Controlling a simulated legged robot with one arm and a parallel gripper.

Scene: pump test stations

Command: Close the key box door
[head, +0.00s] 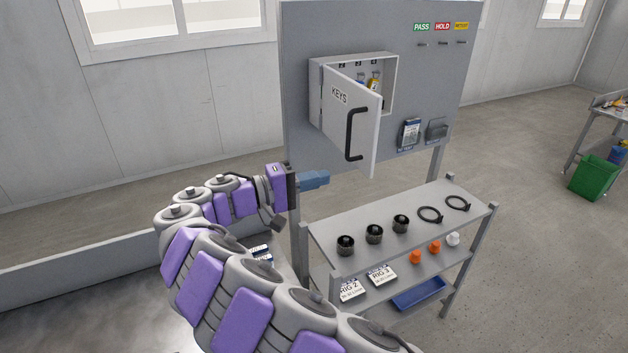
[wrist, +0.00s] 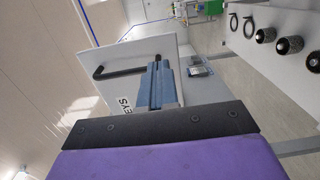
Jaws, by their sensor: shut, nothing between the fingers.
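The key box (head: 315,92) is a grey box on the upright panel, with keys hanging inside. Its door (head: 345,117), marked KEYS, stands open, swung out toward me, with a black bar handle (head: 351,134). My gripper (head: 326,177) is shut and empty, below and left of the door's lower edge in the head view. In the wrist view, the blue fingers (wrist: 158,84) overlap the door (wrist: 185,45) and part of its lettering, with the handle (wrist: 110,72) beyond them at left. I cannot tell whether they touch the door.
Below the panel, a shelf (head: 325,236) holds several black knobs (head: 374,234) and black rings (head: 430,214). Orange and white caps, rig cards and a blue tray (head: 418,293) are lower. A tag holder (head: 409,133) is right of the door. A green bin (head: 595,177) stands far right.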

